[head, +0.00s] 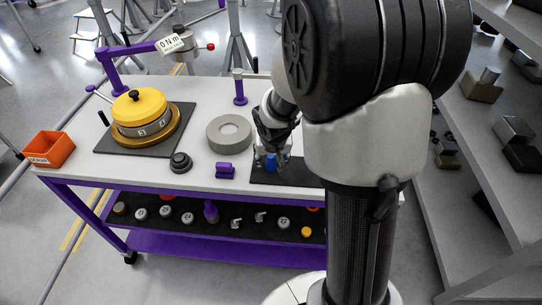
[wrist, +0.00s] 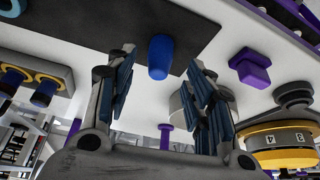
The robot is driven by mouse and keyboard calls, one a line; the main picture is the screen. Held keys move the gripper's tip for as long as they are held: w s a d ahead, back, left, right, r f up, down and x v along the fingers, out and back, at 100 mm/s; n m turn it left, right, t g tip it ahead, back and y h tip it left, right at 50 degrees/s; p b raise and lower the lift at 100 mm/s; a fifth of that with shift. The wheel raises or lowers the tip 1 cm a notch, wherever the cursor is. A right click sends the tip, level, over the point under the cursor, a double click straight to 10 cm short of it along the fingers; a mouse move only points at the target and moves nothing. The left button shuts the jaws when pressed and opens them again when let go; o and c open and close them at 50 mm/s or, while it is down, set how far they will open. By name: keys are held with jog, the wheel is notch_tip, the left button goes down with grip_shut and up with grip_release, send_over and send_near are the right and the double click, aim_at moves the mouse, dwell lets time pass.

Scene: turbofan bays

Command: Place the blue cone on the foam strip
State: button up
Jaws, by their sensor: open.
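The blue cone (head: 270,163) stands on a dark flat strip, which looks like the foam strip (head: 293,179), at the front right of the table. The wrist view shows the cone (wrist: 160,57) against the dark strip (wrist: 112,42), near the strip's edge. My gripper (head: 272,154) is over the cone. In the wrist view its fingers (wrist: 162,68) are spread wide, one on each side of the cone, with visible gaps. It holds nothing. My arm hides the right end of the strip in the head view.
A purple block (head: 225,170), a black knob (head: 180,162) and a grey ring (head: 229,133) lie left of the strip. A yellow-topped drum (head: 139,112) stands farther left, near an orange bin (head: 49,149). A shelf rack (head: 480,150) is at the right.

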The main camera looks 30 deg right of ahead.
jog(key=s+a+r+n+p, duration=0.1)
jog(key=s+a+r, duration=0.2)
jog(key=s+r, duration=0.3)
jog(key=s+a+r+n+p, duration=0.1)
jog(key=s+a+r, duration=0.25)
jog(key=r, duration=0.55)
jog(key=s+a+r+n+y, duration=0.1)
jog(key=s+a+r, duration=0.1)
jog(key=s, duration=0.5)
jog(key=s+a+r+n+y, duration=0.1)
jog(key=s+a+r+n, duration=0.1)
jog(key=s+a, duration=0.3)
jog(key=shift+s, duration=0.95)
